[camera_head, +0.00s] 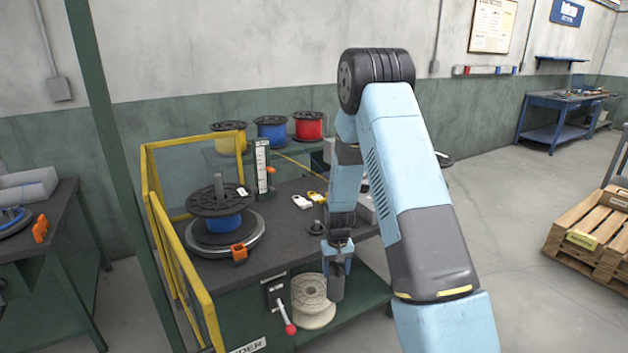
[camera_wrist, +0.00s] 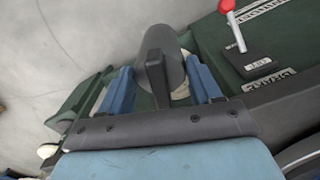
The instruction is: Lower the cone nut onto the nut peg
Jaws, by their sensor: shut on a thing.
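My gripper (camera_head: 338,262) hangs low in front of the winder bench's front edge, shut on the dark grey cone nut (camera_head: 336,287). In the wrist view the cone nut (camera_wrist: 172,72) sits between the blue fingers of my gripper (camera_wrist: 160,78), with its dark grip bar toward the camera. A small dark post on a round base (camera_head: 317,229), which looks like the nut peg, stands on the bench top near the front edge, up and left of my gripper. It is bare and apart from the nut. The peg cannot be made out in the wrist view.
A blue-wound spool (camera_head: 222,222) sits on the turntable inside a yellow guard rail (camera_head: 181,262). An upright gauge (camera_head: 262,166) stands behind it. A red-knobbed lever (camera_head: 290,328) sticks out from the bench front. A pale spool (camera_head: 313,298) stands on the lower shelf behind my gripper.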

